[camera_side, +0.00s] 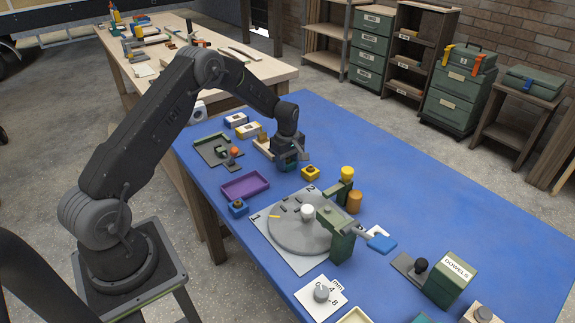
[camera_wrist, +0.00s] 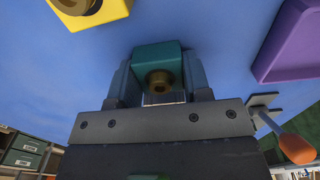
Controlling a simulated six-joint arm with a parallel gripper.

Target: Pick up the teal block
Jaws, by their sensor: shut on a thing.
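The teal block (camera_wrist: 150,52) sits between the two fingers of my gripper (camera_wrist: 160,85) in the wrist view. A round brass-coloured knob on the block faces the camera. The fingers are shut on the block, one on each side. In the side view my gripper (camera_side: 290,163) points down at the far left part of the blue table (camera_side: 420,180), and the block is mostly hidden by the fingers. I cannot tell whether the block touches the table.
A yellow block (camera_side: 310,173) stands close to the right of my gripper. A purple tray (camera_side: 246,187) and a blue block (camera_side: 238,208) lie nearer. An orange-knobbed lever (camera_side: 234,152) stands to the left. A round turntable (camera_side: 290,234) with a green post is in front.

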